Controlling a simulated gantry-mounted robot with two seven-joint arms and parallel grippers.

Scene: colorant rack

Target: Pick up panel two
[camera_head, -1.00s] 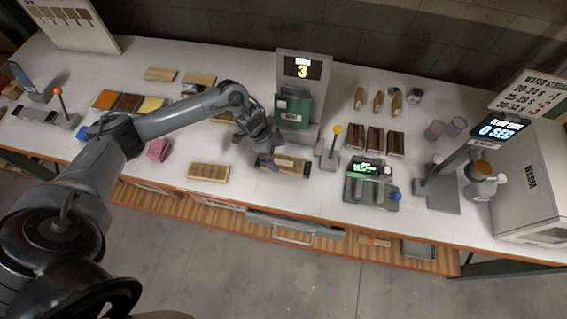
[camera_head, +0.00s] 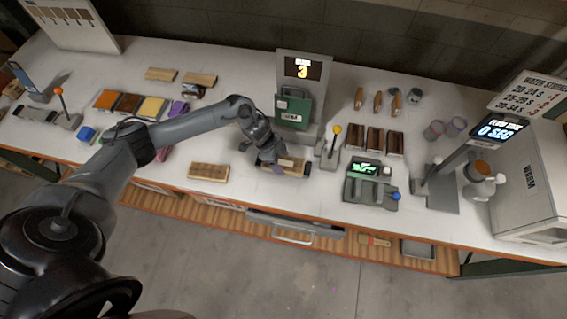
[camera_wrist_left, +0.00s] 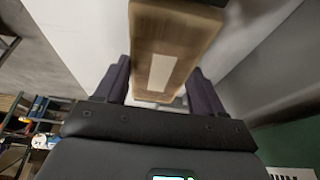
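A light wooden panel (camera_head: 293,164) with a dark end lies near the front edge of the bench, below the green device. My left gripper (camera_head: 268,158) is over its left end in the head view. In the left wrist view, a panel with a pale label (camera_wrist_left: 162,72) reaches between the two spread fingers of my left gripper (camera_wrist_left: 158,88). The fingers look apart, one on each side of it, and a firm grasp is not visible. Another wooden panel (camera_head: 208,172) lies flat to the left. No number is readable on either panel. My right gripper is not in view.
A green device (camera_head: 293,108) stands behind under a display reading 3. A yellow-knobbed lever (camera_head: 329,147) is close on the right, with a green scale (camera_head: 371,186) beyond. Bench space between the two front panels is clear.

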